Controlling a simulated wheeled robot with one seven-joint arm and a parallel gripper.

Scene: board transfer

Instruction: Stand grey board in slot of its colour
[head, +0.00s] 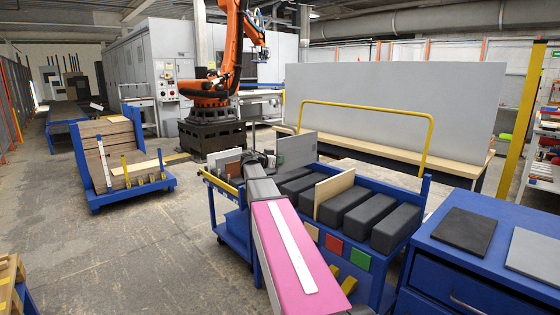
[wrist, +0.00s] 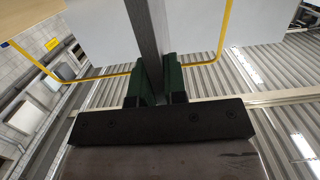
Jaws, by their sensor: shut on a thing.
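My gripper (wrist: 153,88) is shut on the grey board (wrist: 147,35), whose edge runs up between the green fingers in the wrist view. In the head view the grey board (head: 297,150) is upright beyond the end of my arm, above the far left part of the blue rack (head: 392,288). The rack has dark padded blocks (head: 369,213) with slots between them. Cream, red (head: 334,243) and green (head: 360,260) tags mark its front. A grey tag does not show; my arm covers part of the rack's left side. I cannot tell whether the board's lower edge touches the rack.
A cream board (head: 335,194) stands in a slot between the blocks. A blue cabinet (head: 455,268) at right bears a dark board (head: 465,230) and a light grey board (head: 534,252). A yellow rail (head: 366,109) arches behind the rack. Open floor lies at left.

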